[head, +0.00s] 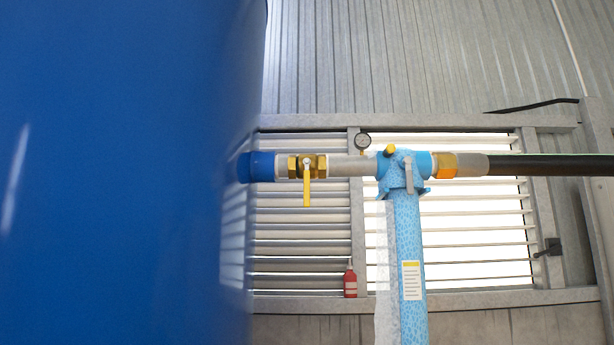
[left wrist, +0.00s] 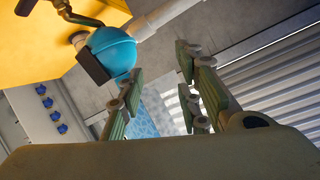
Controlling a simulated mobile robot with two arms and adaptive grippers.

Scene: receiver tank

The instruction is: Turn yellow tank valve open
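The yellow valve handle (head: 307,186) hangs straight down from a brass valve body (head: 300,166) in the head view. The valve sits on a horizontal pipe that runs from a blue fitting on the big blue tank (head: 120,170). No gripper shows in the head view, and nothing touches the handle there. In the left wrist view my left gripper (left wrist: 158,86) has its green-padded fingers spread apart, with nothing between them. I cannot make out the yellow handle in that view. My right gripper is not in view.
Right of the valve are a gauge (head: 363,141), a light blue post (head: 409,260) with a grey lever, and a black hose (head: 550,165). A red bottle (head: 350,281) stands on a ledge. The left wrist view shows a blue rounded part (left wrist: 112,50) beside a yellow surface (left wrist: 45,35).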

